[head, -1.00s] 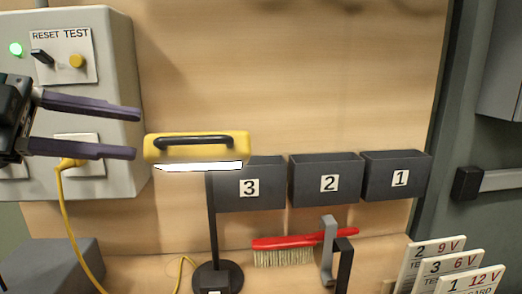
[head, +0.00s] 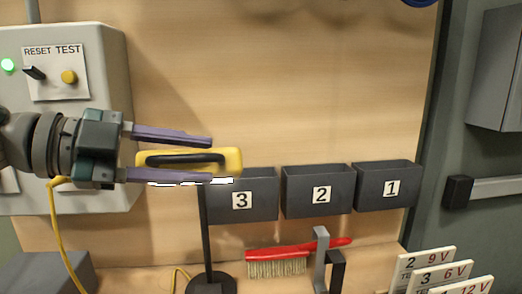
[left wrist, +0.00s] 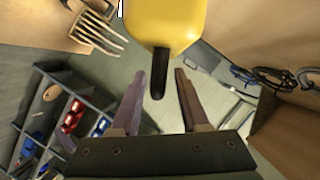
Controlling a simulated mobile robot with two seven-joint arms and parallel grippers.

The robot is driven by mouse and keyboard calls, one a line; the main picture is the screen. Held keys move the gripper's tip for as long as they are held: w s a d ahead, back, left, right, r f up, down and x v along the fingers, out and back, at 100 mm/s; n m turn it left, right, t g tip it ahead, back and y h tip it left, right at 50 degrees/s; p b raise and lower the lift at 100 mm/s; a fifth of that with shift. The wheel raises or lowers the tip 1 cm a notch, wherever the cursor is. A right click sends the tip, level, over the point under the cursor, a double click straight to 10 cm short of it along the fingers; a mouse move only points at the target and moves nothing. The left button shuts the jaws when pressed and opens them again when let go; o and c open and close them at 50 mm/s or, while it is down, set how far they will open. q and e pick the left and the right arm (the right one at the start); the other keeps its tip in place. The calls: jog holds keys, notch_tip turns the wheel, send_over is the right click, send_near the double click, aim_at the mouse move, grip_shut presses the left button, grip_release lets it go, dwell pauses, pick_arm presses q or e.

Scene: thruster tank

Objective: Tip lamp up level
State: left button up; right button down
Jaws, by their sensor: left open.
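The lamp (head: 232,160) has a yellow head with a black handle (head: 190,158) across its front. Its bright white face shows along the lower edge, pointing down. The head sits on a thin black post (head: 206,235) with a round base (head: 211,285). My left gripper (head: 215,160) is open in front of the lamp head, one finger above the handle and one below it. In the left wrist view, the handle (left wrist: 159,78) lies between the open fingertips (left wrist: 159,74), with a gap on both sides. The yellow head (left wrist: 165,20) is beyond. My right gripper is not in view.
Dark bins marked 3 (head: 255,207), 2 (head: 300,200) and 1 (head: 370,195) hang right of the lamp. A red brush (head: 290,253) and a bent bracket (head: 320,255) are below. A grey control box (head: 105,110) with a yellow cable (head: 58,235) stands left.

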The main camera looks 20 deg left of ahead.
pick_arm(q)
jog(key=shift+c, duration=0.4)
grip_shut()
dwell(1.0)
